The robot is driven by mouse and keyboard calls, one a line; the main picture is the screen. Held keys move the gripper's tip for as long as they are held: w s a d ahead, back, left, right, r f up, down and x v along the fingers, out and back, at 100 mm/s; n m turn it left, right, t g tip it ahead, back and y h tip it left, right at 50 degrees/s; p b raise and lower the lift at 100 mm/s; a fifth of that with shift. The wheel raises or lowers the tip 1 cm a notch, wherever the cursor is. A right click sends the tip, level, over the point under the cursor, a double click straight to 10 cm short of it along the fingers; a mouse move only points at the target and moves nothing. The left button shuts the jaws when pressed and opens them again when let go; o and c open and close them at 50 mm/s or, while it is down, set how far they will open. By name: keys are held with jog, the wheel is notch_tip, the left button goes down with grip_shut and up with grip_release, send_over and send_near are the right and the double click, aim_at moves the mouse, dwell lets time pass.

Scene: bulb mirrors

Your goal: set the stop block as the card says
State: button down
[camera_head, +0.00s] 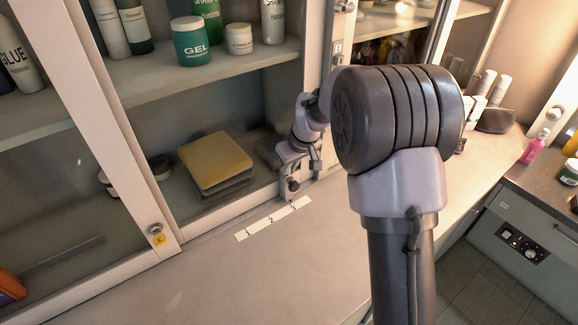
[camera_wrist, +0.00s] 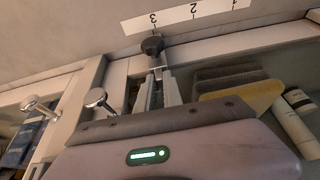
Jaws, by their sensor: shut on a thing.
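The stop block (camera_wrist: 152,46), with a dark round knob, stands beside the 3 mark of a white numbered strip (camera_wrist: 212,12). In the head view the dark knob (camera_head: 293,185) shows just behind the 3 end of the strip (camera_head: 272,219), which reads 1, 2, 3 from left to right. My gripper (camera_wrist: 154,84) is shut on the stop block; its fingers hide part of it. In the head view my gripper (camera_head: 293,170) reaches down at the cabinet's front edge. A small yellow tag (camera_head: 158,240) is on the left door frame; its marking is too small to read.
A white-framed glass door (camera_head: 130,150) stands left. Behind the strip, a yellow block (camera_head: 215,158) lies on grey slabs inside the cabinet. Bottles and jars, including a green GEL jar (camera_head: 191,42), fill the shelf above. The counter (camera_head: 270,275) before the strip is clear.

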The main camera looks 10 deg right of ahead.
dwell(0.4)
jog(key=s+a, duration=0.3)
jog(key=a, duration=0.5)
jog(key=shift+s+b, duration=0.15)
jog(key=shift+b, duration=0.25)
jog(key=c, duration=1.5)
grip_release()
jog(key=p+v, duration=0.6)
jog(key=v, duration=1.1)
jog(key=shift+r, duration=0.2)
